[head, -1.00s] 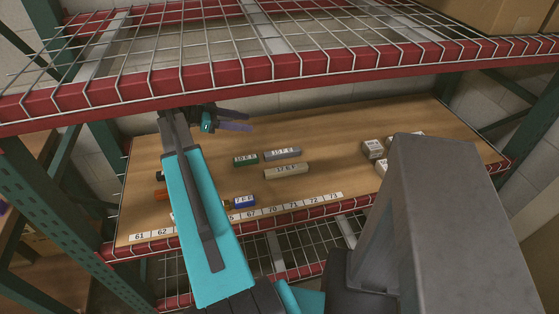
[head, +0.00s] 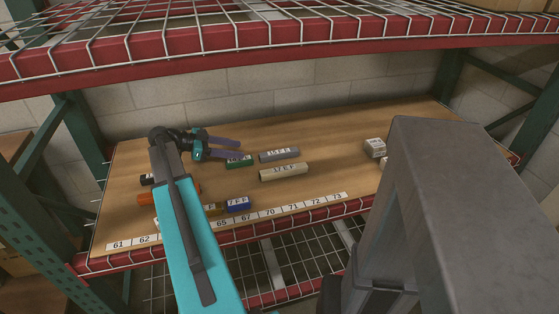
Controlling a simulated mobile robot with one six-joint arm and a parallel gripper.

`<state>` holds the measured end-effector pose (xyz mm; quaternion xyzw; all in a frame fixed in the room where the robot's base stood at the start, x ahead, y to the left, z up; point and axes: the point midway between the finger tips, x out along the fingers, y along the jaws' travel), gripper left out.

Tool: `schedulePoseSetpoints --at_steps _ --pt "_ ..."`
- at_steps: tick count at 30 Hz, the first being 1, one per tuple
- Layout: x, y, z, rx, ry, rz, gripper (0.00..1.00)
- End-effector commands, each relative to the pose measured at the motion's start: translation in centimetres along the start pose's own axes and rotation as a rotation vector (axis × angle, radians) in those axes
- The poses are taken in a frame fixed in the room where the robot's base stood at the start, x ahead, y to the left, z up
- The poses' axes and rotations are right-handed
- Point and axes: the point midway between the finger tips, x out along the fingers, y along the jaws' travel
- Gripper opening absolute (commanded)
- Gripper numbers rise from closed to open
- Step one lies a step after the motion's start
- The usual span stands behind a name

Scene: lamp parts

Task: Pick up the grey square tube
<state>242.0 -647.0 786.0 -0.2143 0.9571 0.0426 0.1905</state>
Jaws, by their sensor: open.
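The grey square tube (head: 279,154), with a white label on it, lies on the wooden shelf board (head: 330,135) toward the back middle in the head view. My gripper (head: 243,149) is open and empty, with its two purple fingers pointing right toward the tube. The fingertips are left of the grey tube's left end, with a small gap in the picture. The lower finger overlaps the green tube (head: 240,162) in the picture. I cannot tell the exact height of the fingers above the board.
A beige tube (head: 284,172) lies just in front of the grey one. A blue piece (head: 238,204) and an orange piece (head: 154,199) lie nearer the front. White boxes (head: 375,148) stand at right. A red-edged wire shelf (head: 280,38) hangs above. The board's back right is clear.

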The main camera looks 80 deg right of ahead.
Motion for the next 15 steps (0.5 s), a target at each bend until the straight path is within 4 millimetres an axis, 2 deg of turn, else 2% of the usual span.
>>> schedulePoseSetpoints --at_steps 10,15 --pt "0.2 0.0 -0.1 0.0 0.0 0.001 0.45" --pt "1.2 0.1 -0.1 0.0 0.0 0.002 0.45"
